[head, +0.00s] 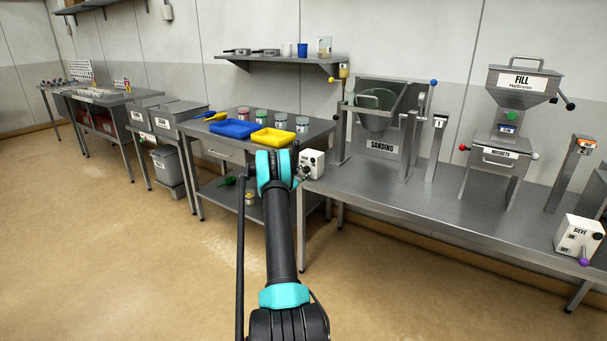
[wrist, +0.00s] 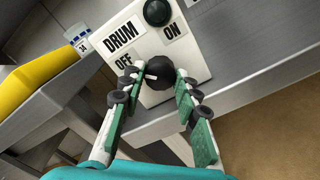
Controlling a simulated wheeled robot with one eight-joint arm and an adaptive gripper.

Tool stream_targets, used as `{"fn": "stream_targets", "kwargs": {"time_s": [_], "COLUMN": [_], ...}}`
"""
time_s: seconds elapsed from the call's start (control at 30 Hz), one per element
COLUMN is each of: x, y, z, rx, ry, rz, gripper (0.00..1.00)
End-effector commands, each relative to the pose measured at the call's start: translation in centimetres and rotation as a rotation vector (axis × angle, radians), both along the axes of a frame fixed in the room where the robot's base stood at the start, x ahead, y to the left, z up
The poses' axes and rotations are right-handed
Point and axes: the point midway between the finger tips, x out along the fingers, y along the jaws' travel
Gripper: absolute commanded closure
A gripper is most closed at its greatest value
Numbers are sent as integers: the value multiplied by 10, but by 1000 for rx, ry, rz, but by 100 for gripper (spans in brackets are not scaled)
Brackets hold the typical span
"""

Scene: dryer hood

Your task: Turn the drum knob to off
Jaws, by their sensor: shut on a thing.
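The drum control box (head: 313,160) is a small white box at the left end of the long steel bench in the head view. In the wrist view the box (wrist: 190,45) carries the labels DRUM, OFF and ON. The black drum knob (wrist: 161,72) sits below these labels, with a white mark on its left side, the OFF side. My gripper (wrist: 156,82) has one green-padded finger on each side of the knob and is shut on it. In the head view my gripper (head: 302,173) is at the box, and my arm hides part of it.
A round black part (wrist: 157,12) sits on the box above the knob. The bench edge (wrist: 240,88) runs just below the box. A yellow tray (head: 273,137) and a blue tray (head: 236,129) lie on the table to the left. The sanding drum (head: 380,110) stands behind to the right.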

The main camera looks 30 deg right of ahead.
Motion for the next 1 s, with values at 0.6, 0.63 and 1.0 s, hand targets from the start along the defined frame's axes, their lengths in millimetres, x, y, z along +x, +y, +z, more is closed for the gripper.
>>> {"fn": "stream_targets", "kwargs": {"time_s": [0.6,0.63,1.0], "x": [0,0,-19], "y": [0,1,48], "z": [0,0,0], "rx": [0,0,1], "ry": [-1,-1,-1], "rz": [0,0,2], "gripper": [48,48,48]}}
